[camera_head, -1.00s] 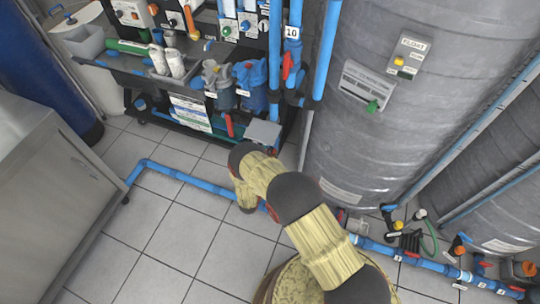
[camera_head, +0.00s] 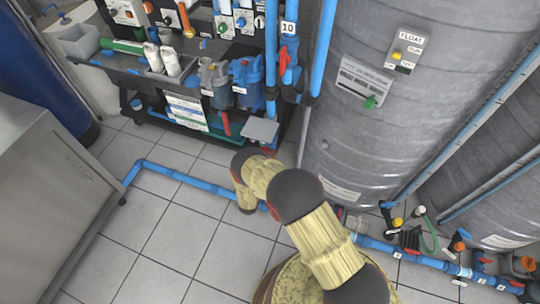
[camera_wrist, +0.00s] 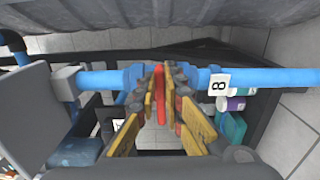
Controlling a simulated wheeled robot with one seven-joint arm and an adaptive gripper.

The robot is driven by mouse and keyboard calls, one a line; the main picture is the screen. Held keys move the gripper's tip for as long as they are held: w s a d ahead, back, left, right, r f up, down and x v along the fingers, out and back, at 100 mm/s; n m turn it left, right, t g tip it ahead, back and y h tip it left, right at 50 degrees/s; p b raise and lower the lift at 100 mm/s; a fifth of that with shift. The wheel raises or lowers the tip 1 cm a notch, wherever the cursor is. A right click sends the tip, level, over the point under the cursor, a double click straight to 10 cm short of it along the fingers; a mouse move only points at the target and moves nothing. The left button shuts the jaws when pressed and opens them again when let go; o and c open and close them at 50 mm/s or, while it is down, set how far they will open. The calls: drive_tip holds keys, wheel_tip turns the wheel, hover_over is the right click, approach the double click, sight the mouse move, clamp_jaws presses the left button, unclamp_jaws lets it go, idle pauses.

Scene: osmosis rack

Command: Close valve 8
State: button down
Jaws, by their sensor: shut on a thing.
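In the wrist view, a blue pipe (camera_wrist: 267,78) runs across the picture and bears a white tag with the number 8 (camera_wrist: 219,84). The red valve handle (camera_wrist: 160,88) is just left of the tag and looks crosswise to the pipe. My gripper (camera_wrist: 160,75) has its yellow-and-black fingers closed on both sides of this handle. In the head view my arm reaches toward the rack's lower right, and the gripper and this valve are hidden there.
The rack (camera_head: 112,75) with its pumps and gauges stands at upper left. A large grey tank (camera_head: 375,110) rises at right of it. A low blue floor pipe (camera_head: 185,178) and a steel cabinet (camera_head: 50,205) border the clear tiles. A grey plate (camera_wrist: 45,110) stands left of my fingers.

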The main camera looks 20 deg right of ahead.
drive_tip(key=shift+f, duration=0.1)
idle(0.4)
drive_tip(key=c, duration=1.9)
unclamp_jaws()
drive_tip(key=v, duration=1.2)
